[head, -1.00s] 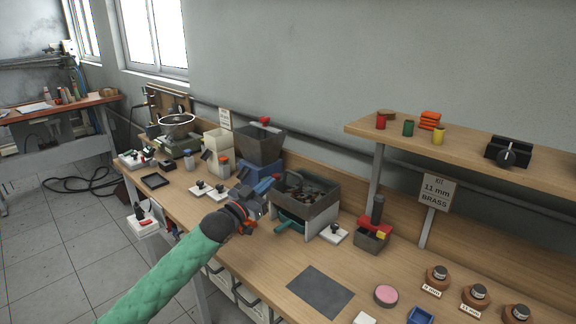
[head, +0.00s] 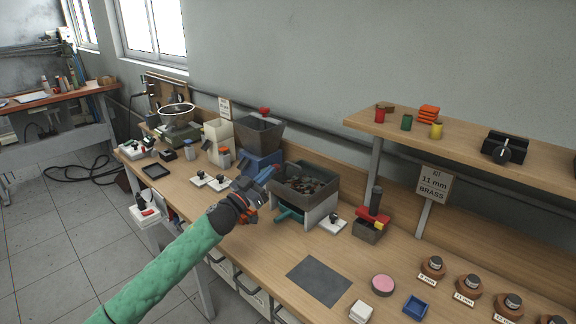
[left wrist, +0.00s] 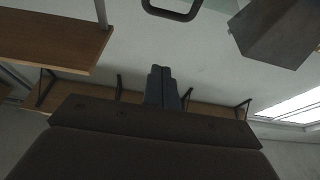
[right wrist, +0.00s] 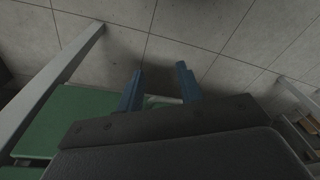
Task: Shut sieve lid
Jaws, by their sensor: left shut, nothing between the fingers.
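A grey open-topped box (head: 330,193) on white supports, which looks like the sieve, stands mid-bench with dark and brown pieces inside. A teal handle-like part (head: 289,215) shows low at its front. I cannot make out a separate lid on it. My left gripper (head: 270,172) is shut and empty, raised at the left side of the box; I cannot tell whether it touches. In the left wrist view its fingers (left wrist: 162,86) are together. My right gripper (right wrist: 159,88) shows only in its wrist view, with its fingers apart and nothing between them.
A dark hopper (head: 258,138) on a blue base stands behind left of the box. A red-handled tool (head: 371,222) stands at its right. A grey mat (head: 319,281) lies in front. A shelf (head: 460,143) overhangs the right side.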

